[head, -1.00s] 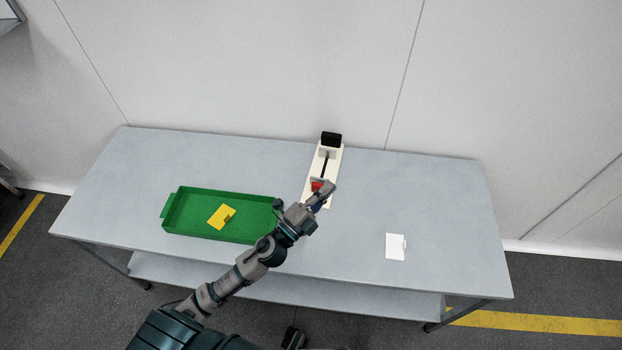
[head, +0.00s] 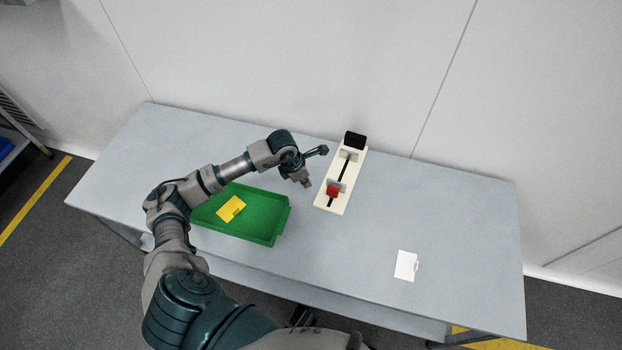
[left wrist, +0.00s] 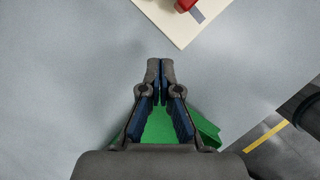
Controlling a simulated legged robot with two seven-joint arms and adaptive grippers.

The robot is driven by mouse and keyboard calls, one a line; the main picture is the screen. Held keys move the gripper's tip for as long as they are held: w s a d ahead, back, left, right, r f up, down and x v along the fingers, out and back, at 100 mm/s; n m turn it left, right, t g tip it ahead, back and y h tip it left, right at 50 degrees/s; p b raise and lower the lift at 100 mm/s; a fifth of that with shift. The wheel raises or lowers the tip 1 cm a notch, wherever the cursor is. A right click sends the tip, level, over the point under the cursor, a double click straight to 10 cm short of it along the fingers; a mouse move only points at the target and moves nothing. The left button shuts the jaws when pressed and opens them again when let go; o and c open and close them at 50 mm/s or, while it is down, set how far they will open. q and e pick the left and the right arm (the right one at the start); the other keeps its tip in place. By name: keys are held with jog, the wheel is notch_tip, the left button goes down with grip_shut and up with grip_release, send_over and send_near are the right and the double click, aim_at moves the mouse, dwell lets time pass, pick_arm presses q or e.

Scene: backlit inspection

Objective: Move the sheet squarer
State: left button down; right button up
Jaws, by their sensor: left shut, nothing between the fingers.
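A cream base (head: 326,203) stands on the table, with a red block (head: 333,191) near its front end, a dark rail along it and a black block (head: 355,140) at its far end. A yellow plate (head: 231,208) with a small tab lies in the green tray (head: 266,239). A white plate (head: 406,266) with a tab lies at the right. Which item is the sheet squarer I cannot tell for sure. My left gripper (head: 306,184) is shut and empty, between tray and base, apart from the red block. Its closed fingers (left wrist: 160,68) show in the left wrist view.
The grey table (head: 455,215) is clear around the white plate and behind the tray. A pale wall (head: 290,60) stands along its back edge. My left arm covers part of the tray.

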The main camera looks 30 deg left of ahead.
aim_at(322, 191)
pick_arm(q)
jog(key=x, duration=0.5)
jog(key=a+x, duration=0.1)
jog(key=x, duration=0.1)
jog(key=shift+w+d+f+b, duration=0.15)
jog(key=shift+f+b, duration=0.15)
jog(key=shift+f, duration=0.2)
jog(key=w+d, duration=0.2)
jog(key=shift+w+d+r, duration=0.2)
jog(key=shift+w+r, duration=0.1)
jog(key=shift+w, duration=0.05)
jog(key=shift+w+d+r, duration=0.1)
jog(key=shift+w+d, duration=0.1)
jog(key=shift+d, duration=0.2)
pick_arm(e)
jog(key=shift+w+a+r, duration=0.15)
jog(key=shift+w+r, duration=0.25)
jog(key=shift+r, duration=0.3)
pick_arm(q)
jog(key=shift+a, duration=0.1)
